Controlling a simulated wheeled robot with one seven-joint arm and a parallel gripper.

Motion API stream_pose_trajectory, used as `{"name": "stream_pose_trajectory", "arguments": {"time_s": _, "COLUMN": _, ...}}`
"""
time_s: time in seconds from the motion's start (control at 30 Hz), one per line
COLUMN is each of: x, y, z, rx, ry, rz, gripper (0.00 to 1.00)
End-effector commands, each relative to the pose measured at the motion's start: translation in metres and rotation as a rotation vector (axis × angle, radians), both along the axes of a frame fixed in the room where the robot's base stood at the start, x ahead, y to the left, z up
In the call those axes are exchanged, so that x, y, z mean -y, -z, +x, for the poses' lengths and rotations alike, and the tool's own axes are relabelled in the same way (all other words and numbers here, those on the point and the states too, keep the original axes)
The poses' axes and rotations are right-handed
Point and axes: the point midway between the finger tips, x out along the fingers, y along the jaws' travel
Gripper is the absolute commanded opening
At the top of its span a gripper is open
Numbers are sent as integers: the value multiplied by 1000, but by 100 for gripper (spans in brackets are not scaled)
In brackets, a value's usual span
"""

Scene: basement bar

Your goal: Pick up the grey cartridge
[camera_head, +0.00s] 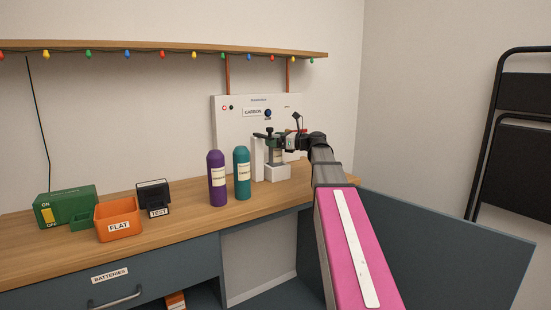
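A white carbonator-like machine (225,125) with a labelled panel stands at the back of the wooden counter. A small grey upright piece (278,156), which looks like the grey cartridge, stands in the white holder (278,174) at its front. My gripper (273,140) reaches in from the right, at the top of this piece. The fingers are small and partly hidden among the dark and green parts there. I cannot tell whether they are open or touch the piece.
A purple bottle (217,180) and a teal bottle (242,175) stand close left of the holder. An orange bin (118,222), a black tester (154,197) and a green charger (66,206) sit farther left. A shelf (170,48) hangs above. Folded black chairs (522,150) lean at right.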

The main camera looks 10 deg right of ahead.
Motion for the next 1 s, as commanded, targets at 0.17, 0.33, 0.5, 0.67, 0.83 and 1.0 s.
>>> {"name": "stream_pose_trajectory", "arguments": {"time_s": 0.17, "x": 0, "y": 0, "z": 0, "rx": 0, "ry": -1, "rz": 0, "gripper": 36}}
{"name": "stream_pose_trajectory", "arguments": {"time_s": 0.33, "x": 0, "y": 0, "z": 0, "rx": 1, "ry": -1, "rz": 1, "gripper": 10}}
{"name": "stream_pose_trajectory", "arguments": {"time_s": 0.5, "x": 0, "y": -2, "z": 0, "rx": 1, "ry": -1, "rz": 1, "gripper": 10}}
{"name": "stream_pose_trajectory", "arguments": {"time_s": 0.67, "x": 0, "y": -17, "z": 0, "rx": 2, "ry": -1, "rz": 1, "gripper": 10}}
{"name": "stream_pose_trajectory", "arguments": {"time_s": 0.83, "x": 0, "y": -46, "z": 1, "rx": 3, "ry": -1, "rz": 1, "gripper": 10}}
{"name": "stream_pose_trajectory", "arguments": {"time_s": 1.0, "x": 0, "y": -74, "z": 1, "rx": 2, "ry": -1, "rz": 0, "gripper": 10}}
